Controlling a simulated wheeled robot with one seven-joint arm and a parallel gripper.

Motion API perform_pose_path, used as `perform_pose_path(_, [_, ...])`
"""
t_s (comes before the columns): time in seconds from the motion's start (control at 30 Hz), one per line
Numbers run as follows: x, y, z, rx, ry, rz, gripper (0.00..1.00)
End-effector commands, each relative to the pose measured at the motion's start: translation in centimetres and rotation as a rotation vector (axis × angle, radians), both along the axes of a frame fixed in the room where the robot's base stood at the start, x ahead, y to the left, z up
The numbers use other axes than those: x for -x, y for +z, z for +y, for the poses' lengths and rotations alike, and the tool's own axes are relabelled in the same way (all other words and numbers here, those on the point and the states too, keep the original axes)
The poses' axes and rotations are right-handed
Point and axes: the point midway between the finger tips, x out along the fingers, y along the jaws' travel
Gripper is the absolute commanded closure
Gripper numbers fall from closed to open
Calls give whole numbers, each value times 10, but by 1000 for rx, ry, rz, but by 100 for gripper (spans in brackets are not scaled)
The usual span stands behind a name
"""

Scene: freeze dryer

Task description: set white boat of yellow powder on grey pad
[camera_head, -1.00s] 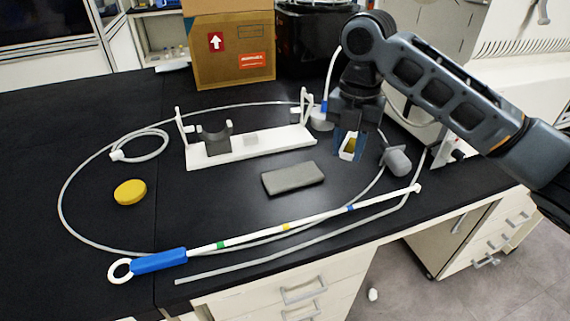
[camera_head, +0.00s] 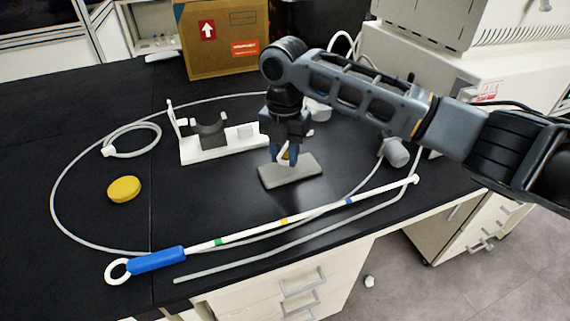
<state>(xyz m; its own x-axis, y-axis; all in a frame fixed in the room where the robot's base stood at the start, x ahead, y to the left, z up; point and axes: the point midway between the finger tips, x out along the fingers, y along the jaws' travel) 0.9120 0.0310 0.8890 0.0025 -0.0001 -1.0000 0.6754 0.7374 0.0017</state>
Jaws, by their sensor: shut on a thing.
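The grey pad (camera_head: 303,174) lies flat on the black bench, in front of the white stand. My gripper (camera_head: 283,160) points down over the back left part of the pad. It is shut on the white boat of yellow powder (camera_head: 285,154), which shows only as a small white and yellow patch between the fingers. The fingers hide most of the boat. I cannot tell whether the boat touches the pad or is just above it.
A white stand (camera_head: 195,155) with a dark cradle is behind and left of the pad. A blue-handled white rod (camera_head: 240,235) and a grey tube lie in front. A yellow disc (camera_head: 124,189) is at left, a grey-white cylinder (camera_head: 396,152) at right. A cardboard box (camera_head: 222,60) stands behind.

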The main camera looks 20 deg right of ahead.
Motion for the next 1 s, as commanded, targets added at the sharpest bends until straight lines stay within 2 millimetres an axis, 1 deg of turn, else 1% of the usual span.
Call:
perform_pose_path(0.2, [1, -27, 0, 2, -1, 4, 86])
perform_pose_path(0.3, [1, -37, 0, 0, -1, 3, 86])
perform_pose_path(0.67, [1, -42, 0, 0, 0, 1, 86])
perform_pose_path(0.7, [1, -41, 0, 0, 0, 1, 65])
perform_pose_path(0.93, [1, -41, 0, 0, 0, 1, 43])
perform_pose_path(1.0, [1, -41, 0, 0, 0, 1, 41])
